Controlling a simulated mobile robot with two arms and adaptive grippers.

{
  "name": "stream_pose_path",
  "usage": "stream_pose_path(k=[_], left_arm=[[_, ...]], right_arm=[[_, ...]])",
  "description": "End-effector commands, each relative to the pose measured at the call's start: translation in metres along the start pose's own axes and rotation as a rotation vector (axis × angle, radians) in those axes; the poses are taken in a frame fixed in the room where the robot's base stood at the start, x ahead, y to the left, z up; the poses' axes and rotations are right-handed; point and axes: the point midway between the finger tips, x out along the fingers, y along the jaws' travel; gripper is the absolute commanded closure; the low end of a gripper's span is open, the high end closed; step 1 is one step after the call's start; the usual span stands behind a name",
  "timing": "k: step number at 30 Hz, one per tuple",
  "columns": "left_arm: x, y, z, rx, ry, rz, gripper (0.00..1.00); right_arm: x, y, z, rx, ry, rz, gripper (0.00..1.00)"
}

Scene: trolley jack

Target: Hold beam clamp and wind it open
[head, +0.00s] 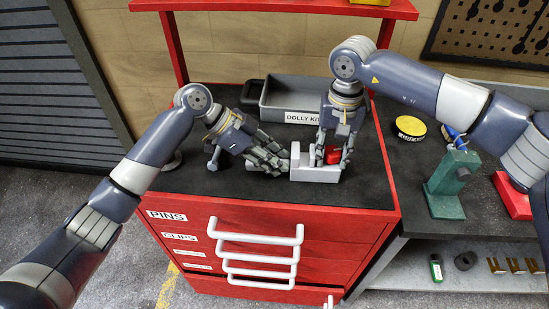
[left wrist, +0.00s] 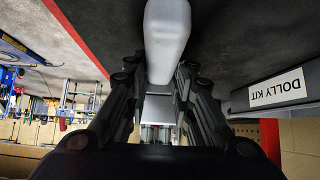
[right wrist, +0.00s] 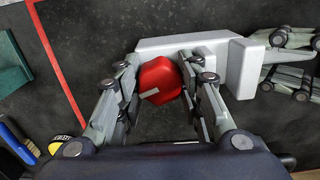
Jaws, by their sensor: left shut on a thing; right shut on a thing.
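The beam clamp (head: 316,174) is a pale grey block with an upright end, lying on the black top of the red cabinet. Its red knob (head: 332,156) is on its right part. My left gripper (head: 277,164) is shut on the clamp's left end; in the left wrist view the pale clamp body (left wrist: 167,40) shows between its fingers. My right gripper (head: 333,160) comes from above and is shut on the red knob; in the right wrist view the knob (right wrist: 160,80) sits between its fingers. The fingers hide parts of the clamp.
A grey bin labelled DOLLY KIT (head: 300,97) stands just behind the clamp. The red cabinet (head: 270,225) has white drawer handles. To the right, a dark bench holds a green vise-like stand (head: 446,185) and a yellow-black round tin (head: 410,127). The cabinet top in front is clear.

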Motion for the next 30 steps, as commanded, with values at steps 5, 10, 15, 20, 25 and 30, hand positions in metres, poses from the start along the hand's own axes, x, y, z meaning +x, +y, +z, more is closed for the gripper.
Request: stream_pose_path(k=[5,10,15,20,25,30], left_arm=[[0.0056,0.0030,0.0105,-0.012,-0.021,0.011,1.00],[0.0055,0.0029,0.0106,-0.011,-0.020,0.011,1.00],[0.0056,0.0028,0.0104,-0.012,-0.020,0.010,1.00],[0.0060,0.0027,0.0096,-0.012,-0.018,0.010,1.00],[0.0063,0.0026,0.0089,-0.012,-0.016,0.009,1.00],[0.0065,0.0026,0.0084,-0.012,-0.015,0.009,1.00]], right_arm=[[0.0004,-0.0010,0.0021,-0.176,-0.005,0.000,0.95],[0.0006,-0.0010,0.0029,-0.180,-0.008,0.001,0.95],[0.0011,-0.0019,0.0036,-0.181,-0.009,-0.001,0.43],[0.0013,-0.0036,0.0041,-0.183,-0.008,-0.003,0.43],[0.0017,-0.0047,0.0045,-0.184,-0.008,-0.004,0.43],[-0.0006,-0.0051,0.0043,-0.184,-0.007,-0.005,0.43]])
